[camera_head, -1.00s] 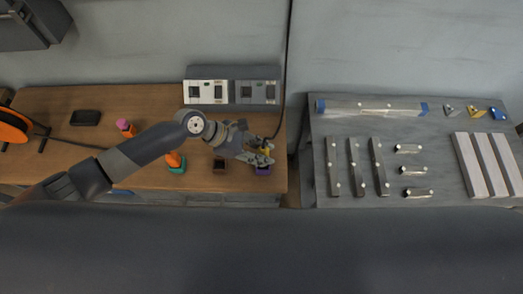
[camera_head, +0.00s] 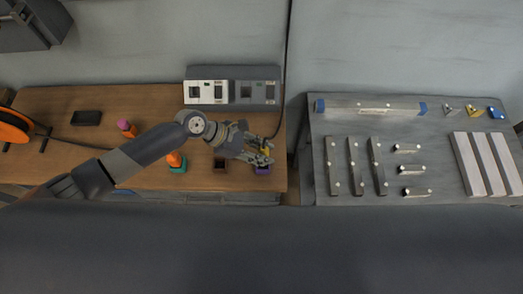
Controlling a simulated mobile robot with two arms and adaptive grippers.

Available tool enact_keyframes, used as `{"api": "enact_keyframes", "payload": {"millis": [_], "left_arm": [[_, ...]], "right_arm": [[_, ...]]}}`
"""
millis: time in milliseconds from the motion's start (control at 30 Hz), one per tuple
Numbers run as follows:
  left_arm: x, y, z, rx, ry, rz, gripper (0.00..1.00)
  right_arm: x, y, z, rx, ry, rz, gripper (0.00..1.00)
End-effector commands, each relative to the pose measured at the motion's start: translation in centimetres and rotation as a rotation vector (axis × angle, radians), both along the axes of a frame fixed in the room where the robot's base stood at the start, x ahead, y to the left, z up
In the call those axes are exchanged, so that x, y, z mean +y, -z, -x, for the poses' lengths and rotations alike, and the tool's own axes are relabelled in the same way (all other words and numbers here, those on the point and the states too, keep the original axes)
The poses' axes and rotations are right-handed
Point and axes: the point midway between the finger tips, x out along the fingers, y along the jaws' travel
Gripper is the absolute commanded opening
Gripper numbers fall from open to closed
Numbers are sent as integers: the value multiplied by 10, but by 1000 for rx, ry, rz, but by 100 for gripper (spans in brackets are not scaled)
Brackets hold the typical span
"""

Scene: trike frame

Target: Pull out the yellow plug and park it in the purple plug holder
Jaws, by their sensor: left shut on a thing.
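My left gripper (camera_head: 266,158) comes in from the left over the right end of the wooden table (camera_head: 60,160). It is shut on the yellow plug (camera_head: 264,152), which shows only in part between the fingers. The purple plug holder (camera_head: 263,170) stands on the table near its right front corner, directly below the gripper's fingertips in this view. The fingers hide part of the holder's top, so I cannot tell whether the plug is inside it or just above. My right gripper is not in view.
A dark brown holder (camera_head: 220,165) and a teal holder (camera_head: 177,166) with an orange plug stand to the left. A socket box (camera_head: 232,91) stands at the back. A pink-topped orange object (camera_head: 127,128) and a black box (camera_head: 86,118) lie further left. A grey table (camera_head: 315,175) is at right.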

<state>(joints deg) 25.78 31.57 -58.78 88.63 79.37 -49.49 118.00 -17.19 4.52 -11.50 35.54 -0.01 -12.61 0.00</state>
Motion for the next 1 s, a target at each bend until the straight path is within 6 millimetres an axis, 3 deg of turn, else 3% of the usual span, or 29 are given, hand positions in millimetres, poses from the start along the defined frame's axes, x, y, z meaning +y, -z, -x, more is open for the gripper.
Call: {"api": "enact_keyframes", "payload": {"millis": [1000], "left_arm": [[0,24,0,1,-1,1,3]], "right_arm": [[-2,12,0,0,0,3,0]]}}
